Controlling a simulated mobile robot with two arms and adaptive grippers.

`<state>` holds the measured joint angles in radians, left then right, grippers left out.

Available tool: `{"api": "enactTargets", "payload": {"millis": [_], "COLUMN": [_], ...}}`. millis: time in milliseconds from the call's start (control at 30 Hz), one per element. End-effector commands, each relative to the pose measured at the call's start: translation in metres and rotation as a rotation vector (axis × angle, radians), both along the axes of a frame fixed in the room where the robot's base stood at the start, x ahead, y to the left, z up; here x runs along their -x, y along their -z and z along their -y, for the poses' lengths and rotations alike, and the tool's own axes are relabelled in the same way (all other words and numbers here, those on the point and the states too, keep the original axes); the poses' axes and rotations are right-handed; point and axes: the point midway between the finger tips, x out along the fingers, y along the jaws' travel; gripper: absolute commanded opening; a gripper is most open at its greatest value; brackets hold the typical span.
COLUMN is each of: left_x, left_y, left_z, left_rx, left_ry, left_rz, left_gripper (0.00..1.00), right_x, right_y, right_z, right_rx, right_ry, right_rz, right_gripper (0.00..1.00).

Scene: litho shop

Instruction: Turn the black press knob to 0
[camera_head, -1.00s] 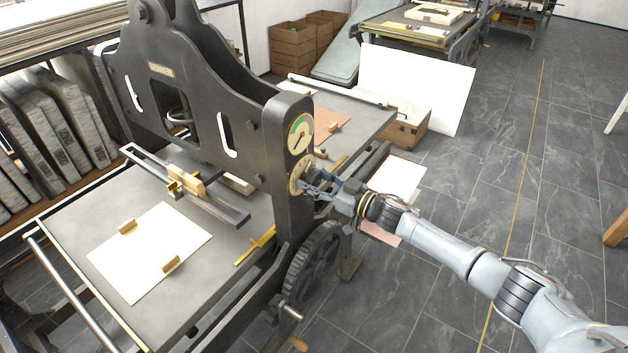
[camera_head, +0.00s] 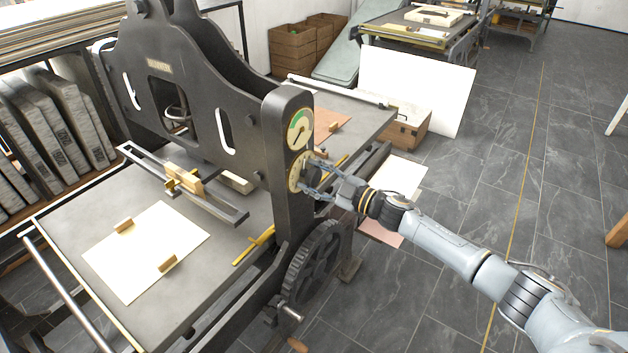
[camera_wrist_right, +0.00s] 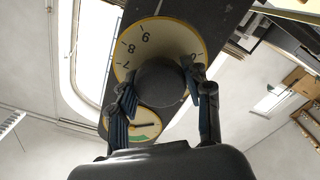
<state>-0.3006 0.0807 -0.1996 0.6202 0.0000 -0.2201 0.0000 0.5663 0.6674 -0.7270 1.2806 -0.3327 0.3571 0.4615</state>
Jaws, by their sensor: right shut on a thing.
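The black press knob (camera_head: 312,173) sits on the pale numbered dial (camera_head: 295,178) on the press's front post. My right gripper (camera_head: 317,178) reaches it from the right, with one finger above and one below. In the right wrist view the round dark knob (camera_wrist_right: 161,83) is between the two fingers of the right gripper (camera_wrist_right: 162,92), which is shut on it. Several digits show on the yellow-rimmed dial (camera_wrist_right: 185,40); part of it is hidden behind the knob and fingers. I cannot read the knob's setting. My left gripper is not in view.
A round gauge (camera_head: 299,129) with a green sector is just above the dial. The dark press frame (camera_head: 190,85) stands left of my right arm, with a toothed wheel (camera_head: 314,262) below the dial. Open floor (camera_head: 440,290) lies to the right.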

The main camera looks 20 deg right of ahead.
Motion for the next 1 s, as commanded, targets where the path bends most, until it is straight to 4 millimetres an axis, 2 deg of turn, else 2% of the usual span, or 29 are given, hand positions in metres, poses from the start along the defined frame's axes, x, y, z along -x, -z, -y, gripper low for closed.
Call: {"api": "enactTargets", "payload": {"millis": [1000], "left_x": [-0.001], "left_y": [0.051], "left_z": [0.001], "left_rx": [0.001], "left_ry": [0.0], "left_rz": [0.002], "left_gripper": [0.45], "right_x": [0.0], "right_y": [0.003], "right_z": [0.0], "right_rx": [0.762], "right_ry": [0.0], "right_rz": [0.595], "right_gripper": [0.18]}}
